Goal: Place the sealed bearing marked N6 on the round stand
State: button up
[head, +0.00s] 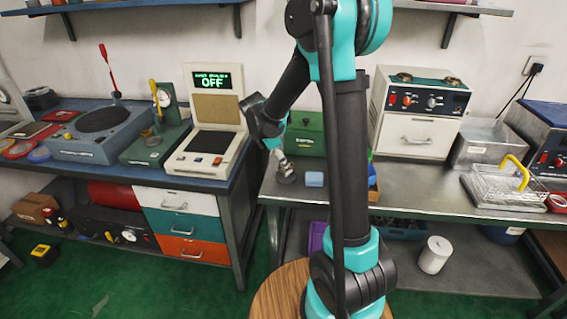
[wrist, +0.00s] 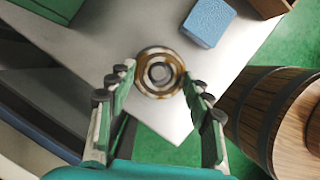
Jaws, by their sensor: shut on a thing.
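My gripper (head: 281,157) is over the left end of the metal bench in the head view. In the wrist view its two fingers (wrist: 158,80) stand on either side of a round metal bearing (wrist: 160,72) with a brownish ring and a dark centre. The jaws are shut on this bearing, which also shows small and grey under the gripper in the head view (head: 287,176). No N6 mark can be read on it. I cannot tell which thing is the round stand; a round wooden barrel top (head: 272,292) shows low in the head view.
A blue block (head: 314,179) lies on the bench (head: 415,190) just right of the bearing; it shows in the wrist view too (wrist: 208,22). A green box (head: 305,135) stands behind. The barrel (wrist: 262,110) is right of the bench corner. A device reading OFF (head: 212,110) stands left.

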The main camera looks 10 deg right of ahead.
jog(key=shift+f, duration=1.3)
dwell(1.1)
jog(key=o, duration=1.2)
jog(key=shift+r, duration=0.1)
jog(key=shift+r, duration=3.4)
